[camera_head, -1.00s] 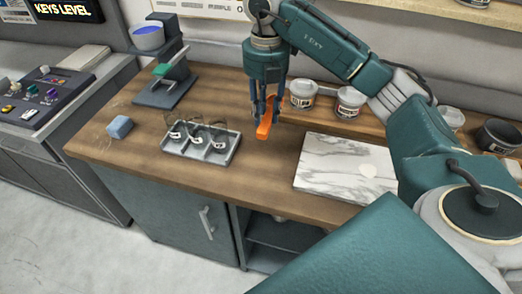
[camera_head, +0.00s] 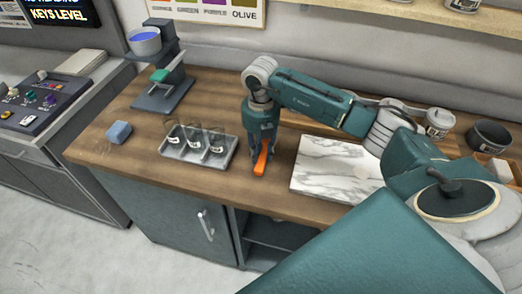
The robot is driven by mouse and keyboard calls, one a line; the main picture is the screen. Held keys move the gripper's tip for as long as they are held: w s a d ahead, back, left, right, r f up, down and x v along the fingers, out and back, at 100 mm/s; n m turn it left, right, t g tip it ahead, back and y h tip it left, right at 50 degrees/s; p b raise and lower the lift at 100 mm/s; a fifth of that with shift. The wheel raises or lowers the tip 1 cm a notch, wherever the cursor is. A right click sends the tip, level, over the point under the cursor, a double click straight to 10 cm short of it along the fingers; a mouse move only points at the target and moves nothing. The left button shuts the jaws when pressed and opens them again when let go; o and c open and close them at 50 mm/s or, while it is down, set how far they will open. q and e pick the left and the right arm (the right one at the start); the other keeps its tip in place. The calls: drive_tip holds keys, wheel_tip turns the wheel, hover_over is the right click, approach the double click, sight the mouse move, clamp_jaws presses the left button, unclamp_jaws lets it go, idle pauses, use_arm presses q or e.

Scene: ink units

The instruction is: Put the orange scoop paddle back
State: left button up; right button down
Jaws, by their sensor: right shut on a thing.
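The orange scoop paddle (camera_head: 262,160) is upright between the fingers of my right gripper (camera_head: 263,148). The gripper is shut on it, pointing down over the wooden counter (camera_head: 225,186), between the glass tray and the marble slab. The paddle's lower end is at or just above the counter; I cannot tell if it touches. Its upper part is hidden by the fingers. My left gripper is not in view.
A grey tray (camera_head: 178,155) with several small glasses stands just left of the gripper. A white marble slab (camera_head: 338,169) lies to the right. A blue block (camera_head: 119,132) and a stand with a blue-filled bowl (camera_head: 145,42) are farther left. Tubs and a dark pot (camera_head: 489,136) stand at right.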

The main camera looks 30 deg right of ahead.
sight(261, 155)
drive_tip(key=c, duration=1.4)
unclamp_jaws()
drive_tip(key=shift+o, duration=0.2)
drive_tip(key=shift+w+r, duration=0.1)
drive_tip(key=shift+r, duration=0.35)
wheel_tip(261, 155, up, 11)
drive_tip(key=b, duration=0.3)
